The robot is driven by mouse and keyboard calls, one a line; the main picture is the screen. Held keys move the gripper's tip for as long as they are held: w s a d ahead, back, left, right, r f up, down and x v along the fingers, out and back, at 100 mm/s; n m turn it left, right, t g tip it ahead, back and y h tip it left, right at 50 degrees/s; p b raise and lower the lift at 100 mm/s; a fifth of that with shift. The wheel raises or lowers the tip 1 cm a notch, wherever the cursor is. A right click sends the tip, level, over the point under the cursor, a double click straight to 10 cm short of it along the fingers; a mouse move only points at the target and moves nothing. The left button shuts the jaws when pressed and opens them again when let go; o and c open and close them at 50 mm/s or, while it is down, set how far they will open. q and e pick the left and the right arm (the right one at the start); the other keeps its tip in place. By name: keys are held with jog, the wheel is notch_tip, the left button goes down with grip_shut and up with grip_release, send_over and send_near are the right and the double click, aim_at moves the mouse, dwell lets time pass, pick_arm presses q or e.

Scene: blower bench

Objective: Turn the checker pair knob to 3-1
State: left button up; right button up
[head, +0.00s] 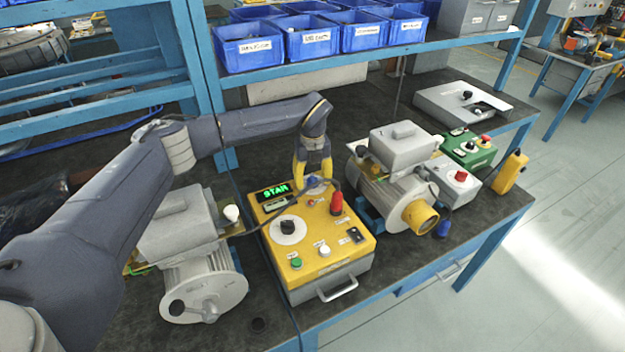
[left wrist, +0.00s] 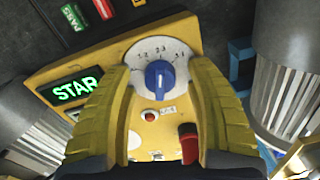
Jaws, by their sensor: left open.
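The checker is a yellow-topped box (head: 330,248) in the middle of the bench, with a green lit display (head: 273,191) whose visible letters read "STAR". Its blue pair knob (left wrist: 160,80) sits on a pale round dial (left wrist: 181,51) with small markings along its far arc. The knob's handle lies roughly up-down in the left wrist view; I cannot read its exact setting. My left gripper (head: 313,174) points down over the knob at the checker's back edge. Its yellow fingers are open, one on each side of the knob, with visible gaps. My right gripper is out of view.
A red plug-like part (head: 336,204) stands close to the right finger. A black knob (head: 288,227) and green button (head: 296,263) are on the checker's front. Motors stand left (head: 205,285) and right (head: 395,195). Blue bins (head: 305,38) line the shelf behind.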

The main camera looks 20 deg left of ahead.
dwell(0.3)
pick_arm(q)
grip_shut()
dwell(0.3)
jog(key=shift+m, duration=0.3)
jog(key=m, duration=0.3)
jog(key=shift+m, duration=2.1)
grip_release()
